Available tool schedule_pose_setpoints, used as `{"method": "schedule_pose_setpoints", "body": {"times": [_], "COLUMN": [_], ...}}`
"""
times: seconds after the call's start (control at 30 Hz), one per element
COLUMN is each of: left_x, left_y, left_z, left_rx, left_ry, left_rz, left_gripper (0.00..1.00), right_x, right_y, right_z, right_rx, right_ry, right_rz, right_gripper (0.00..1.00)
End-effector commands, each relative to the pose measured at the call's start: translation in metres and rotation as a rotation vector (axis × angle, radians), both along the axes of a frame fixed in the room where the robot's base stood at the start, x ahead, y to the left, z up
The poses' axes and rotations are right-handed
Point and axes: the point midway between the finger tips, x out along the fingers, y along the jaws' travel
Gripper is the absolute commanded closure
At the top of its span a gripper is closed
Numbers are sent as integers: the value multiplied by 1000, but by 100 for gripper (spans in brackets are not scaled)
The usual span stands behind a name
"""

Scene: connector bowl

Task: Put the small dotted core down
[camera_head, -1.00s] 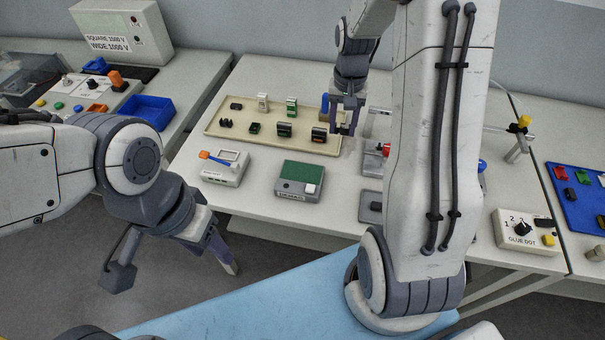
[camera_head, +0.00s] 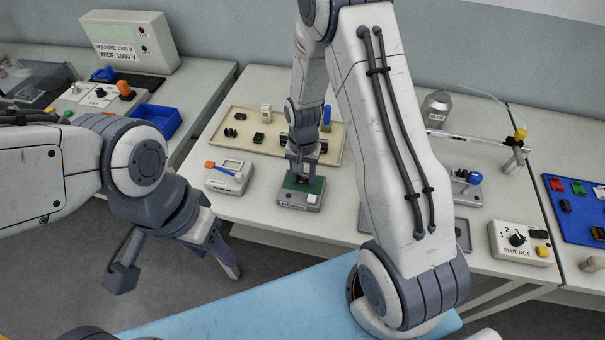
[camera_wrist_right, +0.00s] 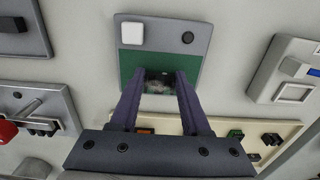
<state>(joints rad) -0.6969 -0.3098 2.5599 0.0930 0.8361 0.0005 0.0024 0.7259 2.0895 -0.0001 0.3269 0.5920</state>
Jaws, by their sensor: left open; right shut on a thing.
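My right gripper (camera_head: 300,178) is over the green pad of a small grey box (camera_head: 311,202) at the front of the middle table. In the right wrist view its two fingers (camera_wrist_right: 160,92) are shut on a small dark core (camera_wrist_right: 159,80), seen against the green pad (camera_wrist_right: 133,64). I cannot make out dots on the core, nor whether it touches the pad. In the head view the core is mostly hidden by the gripper. My left gripper (camera_head: 228,262) is open and empty, low in front of the table, away from the boxes.
A cream tray (camera_head: 215,142) with several small parts lies behind the box. A white box with an orange-tipped lever (camera_head: 228,178) stands left of it. The grey box carries a white button (camera_wrist_right: 132,34). A glue dot box (camera_head: 520,243) and a blue mat (camera_head: 560,216) are at the right.

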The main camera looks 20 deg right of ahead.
Motion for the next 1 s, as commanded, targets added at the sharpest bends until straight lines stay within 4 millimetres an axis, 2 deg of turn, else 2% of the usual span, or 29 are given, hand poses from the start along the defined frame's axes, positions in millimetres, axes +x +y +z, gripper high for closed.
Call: {"method": "schedule_pose_setpoints", "body": {"times": [0.4,0.43,0.5,0.8,1.0], "left_x": [0,0,0,0,0], "left_y": [0,0,0,0,0], "left_z": [-2,-2,-1,0,-3], "left_rx": [0,0,0,0,0], "left_ry": [0,0,0,0,0], "left_rz": [0,0,0,0,0], "left_gripper": [50,50,50,50,50], "right_x": [0,0,0,0,1], "right_y": [-1,-1,-1,-1,-1], "right_z": [-8,-7,-6,-5,11], "right_rx": [0,0,0,0,0], "right_ry": [-1,-1,-1,-1,-6], "right_rz": [0,0,0,0,0], "right_gripper": [100,46,23,23,23]}}
